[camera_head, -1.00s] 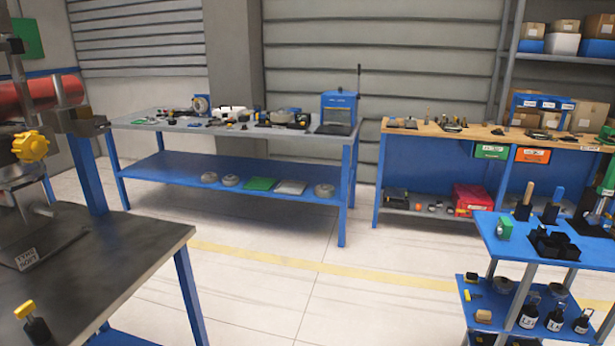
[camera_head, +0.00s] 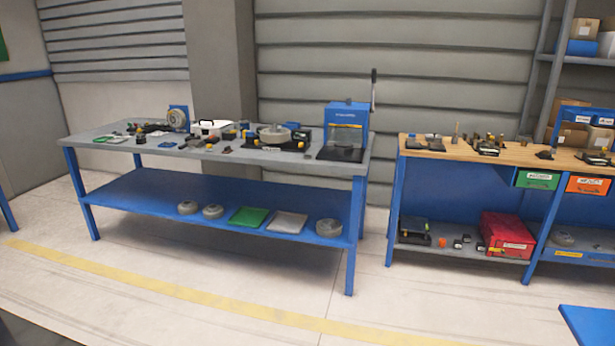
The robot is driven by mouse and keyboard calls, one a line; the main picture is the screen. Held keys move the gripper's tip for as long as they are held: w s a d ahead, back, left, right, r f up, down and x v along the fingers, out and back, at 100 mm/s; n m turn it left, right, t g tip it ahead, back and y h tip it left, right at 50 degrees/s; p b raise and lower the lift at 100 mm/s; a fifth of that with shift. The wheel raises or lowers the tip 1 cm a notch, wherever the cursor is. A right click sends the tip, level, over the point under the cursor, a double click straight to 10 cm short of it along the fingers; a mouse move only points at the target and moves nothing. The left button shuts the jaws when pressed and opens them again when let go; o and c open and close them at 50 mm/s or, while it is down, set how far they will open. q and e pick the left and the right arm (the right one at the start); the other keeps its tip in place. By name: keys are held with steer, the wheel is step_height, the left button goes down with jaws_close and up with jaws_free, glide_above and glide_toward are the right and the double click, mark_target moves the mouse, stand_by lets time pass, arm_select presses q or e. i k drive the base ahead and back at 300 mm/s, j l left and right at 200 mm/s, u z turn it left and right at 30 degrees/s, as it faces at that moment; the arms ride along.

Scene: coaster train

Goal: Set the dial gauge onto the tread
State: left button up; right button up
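Neither of my grippers shows in the head view. I cannot pick out the dial gauge or the tread for certain at this distance. A grey-topped blue workbench (camera_head: 85,140) stands ahead and carries several small tools and parts. A round grey wheel-like part (camera_head: 274,134) sits on a black and yellow fixture near its middle. A round dial-like part on a blue plate (camera_head: 178,117) stands at the back left of this bench. A blue press-like device (camera_head: 346,122) with a tall lever stands at its right end.
The lower shelf (camera_head: 150,196) holds round grey parts, a green pad (camera_head: 248,216) and a grey pad. A wood-topped bench (camera_head: 465,152) stands to the right, with a gap between. A blue surface (camera_head: 590,325) shows at the lower right. The floor (camera_head: 200,270) in front is clear.

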mark_target(302, 140)
steer(key=i, duration=2.05)
